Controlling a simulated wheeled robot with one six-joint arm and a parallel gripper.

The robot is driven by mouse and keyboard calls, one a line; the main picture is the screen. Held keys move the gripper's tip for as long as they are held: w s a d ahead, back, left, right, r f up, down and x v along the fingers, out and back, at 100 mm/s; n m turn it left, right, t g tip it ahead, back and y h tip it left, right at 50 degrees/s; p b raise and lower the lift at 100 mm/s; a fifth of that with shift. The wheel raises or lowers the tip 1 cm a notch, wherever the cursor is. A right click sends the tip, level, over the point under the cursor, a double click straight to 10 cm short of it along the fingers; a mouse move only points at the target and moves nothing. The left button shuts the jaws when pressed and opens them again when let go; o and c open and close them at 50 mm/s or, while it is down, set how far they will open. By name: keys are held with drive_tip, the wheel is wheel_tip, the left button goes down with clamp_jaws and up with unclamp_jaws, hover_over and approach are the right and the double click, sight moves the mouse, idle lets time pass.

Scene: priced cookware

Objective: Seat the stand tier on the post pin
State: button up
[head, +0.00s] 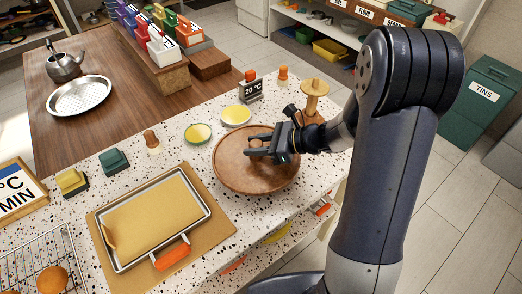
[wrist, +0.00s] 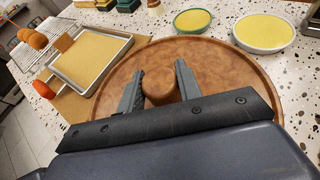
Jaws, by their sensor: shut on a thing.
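The stand tier looks to be the round brown wooden disc (head: 230,170) with a raised rim. It fills the middle of the wrist view (wrist: 235,75), its near part hidden by my gripper. My gripper (head: 262,145) is over the disc, shut on a short brown wooden cylinder (wrist: 160,88) at the disc's middle. The fingers are on either side of it in the wrist view. A pale wooden post with a round flange (head: 314,88) stands behind and right of my gripper, its lower part partly hidden. I cannot tell whether this is the post with the pin, or whether the disc touches the counter.
A metal tray (head: 155,220) with an orange grip lies on a brown board left of the disc. The speckled counter's front edge is close.

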drive_tip(key=shift+f, duration=2.4)
drive_tip(key=shift+f, duration=0.1)
drive_tip(key=shift+f, duration=0.2)
drive_tip(key=o, duration=1.2)
drive_tip(key=shift+d+r, duration=0.1)
drive_tip(key=shift+r, duration=0.05)
drive_tip(key=v, duration=0.3)
drive_tip(key=b+v, duration=0.1)
drive_tip(key=v, duration=0.6)
drive_tip(key=shift+s+d+b, duration=0.2)
drive_tip(key=shift+d+b, duration=0.15)
